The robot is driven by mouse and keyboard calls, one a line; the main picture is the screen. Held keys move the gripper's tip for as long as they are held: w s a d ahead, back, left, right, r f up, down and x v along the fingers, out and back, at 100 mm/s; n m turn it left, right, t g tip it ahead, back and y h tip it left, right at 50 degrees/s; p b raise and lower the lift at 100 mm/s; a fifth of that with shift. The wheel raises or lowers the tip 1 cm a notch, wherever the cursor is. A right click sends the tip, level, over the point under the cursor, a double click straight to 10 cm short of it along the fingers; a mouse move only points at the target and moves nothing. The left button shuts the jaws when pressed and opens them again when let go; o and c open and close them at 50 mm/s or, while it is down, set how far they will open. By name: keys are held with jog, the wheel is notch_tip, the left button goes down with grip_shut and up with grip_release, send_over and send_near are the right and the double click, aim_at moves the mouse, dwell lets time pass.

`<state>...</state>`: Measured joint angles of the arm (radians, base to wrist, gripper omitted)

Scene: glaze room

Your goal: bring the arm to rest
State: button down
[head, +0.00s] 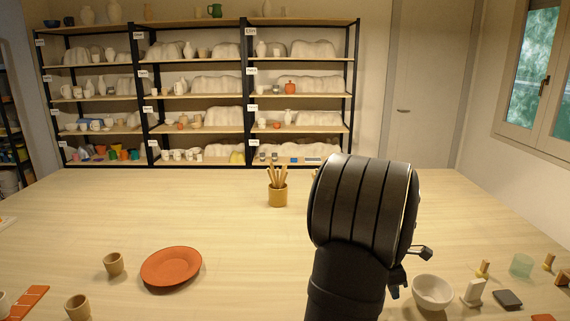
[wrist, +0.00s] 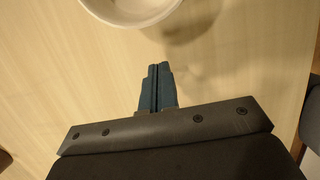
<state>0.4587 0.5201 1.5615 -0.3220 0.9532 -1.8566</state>
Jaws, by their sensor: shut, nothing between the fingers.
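My gripper (wrist: 157,74) shows in the wrist view with its two dark blue fingers pressed together and nothing between them. It is above the pale wooden table (wrist: 60,90). A white bowl (wrist: 133,22) lies just beyond the fingertips in the wrist view, apart from them as far as I can tell. In the head view my arm rises at the centre right and hides part of the table.
An orange plate (head: 171,266) and tan cups (head: 114,264) stand at the left. A tan pot of tools (head: 277,187) stands toward the back. Small items, including a green glass (head: 521,265) and a dark block (head: 507,299), crowd the right.

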jog(key=d, duration=0.2)
jog(key=d+f, duration=0.1)
jog(key=d, duration=0.1)
jog(key=shift+d+f, duration=0.15)
jog(key=shift+d, duration=0.1)
jog(key=shift+a, duration=0.55)
